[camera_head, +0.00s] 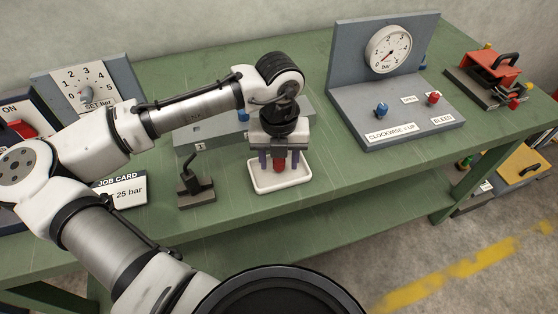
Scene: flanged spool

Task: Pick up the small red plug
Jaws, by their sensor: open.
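The small red plug (279,166) shows as a red shape over the white tray (281,187) near the front edge of the bench. My gripper (279,160) is directly above the tray, pointing down. Its jaws are open, with one dark purple finger on each side of the plug. I cannot tell whether the fingers touch the plug. The plug's top is hidden behind the gripper body, and I cannot tell whether it rests on the tray floor.
A black clamp-like stand (196,180) is left of the tray. A gauge panel (390,95) with blue and red knobs stands at right. A red device (492,72) is at far right. A dial box (85,88) and job card (120,192) are left. Bench right of the tray is clear.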

